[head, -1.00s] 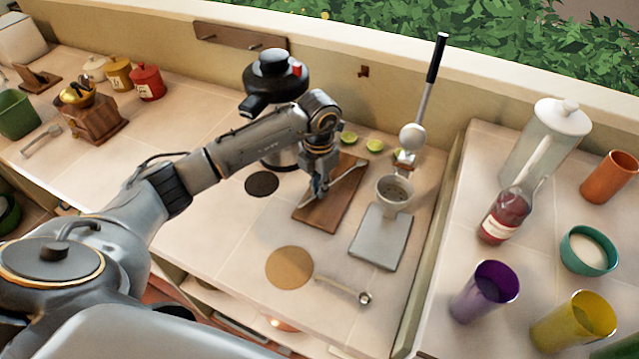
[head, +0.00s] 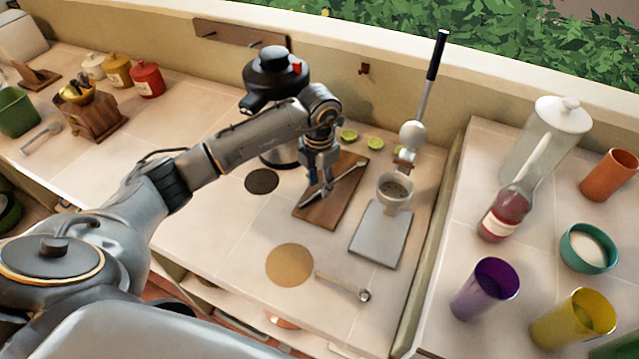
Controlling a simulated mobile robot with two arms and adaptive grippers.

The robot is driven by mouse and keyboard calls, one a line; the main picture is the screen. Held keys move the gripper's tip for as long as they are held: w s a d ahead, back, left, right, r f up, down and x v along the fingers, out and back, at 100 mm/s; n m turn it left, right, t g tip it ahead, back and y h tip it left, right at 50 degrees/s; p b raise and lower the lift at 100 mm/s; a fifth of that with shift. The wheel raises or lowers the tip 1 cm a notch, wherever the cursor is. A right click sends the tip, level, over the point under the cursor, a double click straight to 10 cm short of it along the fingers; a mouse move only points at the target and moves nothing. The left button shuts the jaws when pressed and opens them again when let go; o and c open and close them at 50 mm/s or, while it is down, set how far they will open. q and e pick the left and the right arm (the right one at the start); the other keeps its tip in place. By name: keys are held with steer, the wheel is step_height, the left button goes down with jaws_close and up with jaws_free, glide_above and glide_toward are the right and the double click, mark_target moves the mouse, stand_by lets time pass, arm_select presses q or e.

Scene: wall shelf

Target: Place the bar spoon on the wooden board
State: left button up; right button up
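The bar spoon (head: 346,172), a long thin metal utensil, lies slantwise across the dark wooden board (head: 325,212), its far end towards the upper right. The board lies on the tiled counter near the back wall. My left gripper (head: 319,183) points down just above the board, over the handle part of the spoon. Its fingers look apart, and the spoon shows as lying below them. The fingers hide a small part of the spoon. My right gripper is not in view.
A grey plate (head: 378,245) with a metal cup (head: 395,190) and a tall-handled press (head: 428,90) stand right of the board. A round tan mat (head: 289,265) and a small scoop (head: 345,287) lie in front. A black-topped appliance (head: 275,75) stands behind my arm.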

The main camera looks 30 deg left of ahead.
arm_select(q)
step_height(320, 180, up, 11)
steer(key=b, duration=0.2)
steer(key=shift+s, duration=0.1)
stand_by(0.4)
